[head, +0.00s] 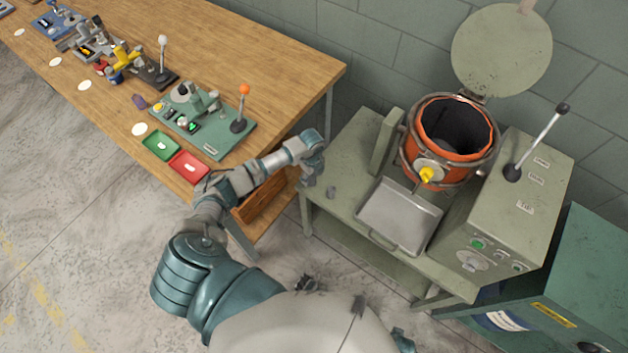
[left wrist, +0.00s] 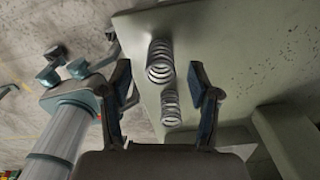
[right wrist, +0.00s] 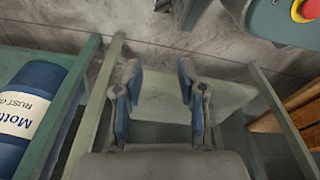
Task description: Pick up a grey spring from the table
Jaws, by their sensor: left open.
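Two grey springs are on the grey-green table (head: 350,150) at its near left edge. In the left wrist view the larger-looking spring (left wrist: 160,62) and the second spring (left wrist: 171,108) lie in line between the finger sides. In the head view one small grey spring (head: 331,192) shows just below my left gripper (head: 315,160); the other is hidden by the gripper. My left gripper is open and empty, pointing down over the springs, its fingers (left wrist: 159,75) apart on either side. My right gripper (right wrist: 158,72) is open and empty, low beside a table.
A metal tray (head: 399,214), an orange-lined pot (head: 450,150) and a control box with a lever (head: 535,190) fill the rest of the grey-green table. A wooden workbench (head: 285,75) stands to the left. A blue barrel (right wrist: 30,105) is near my right gripper.

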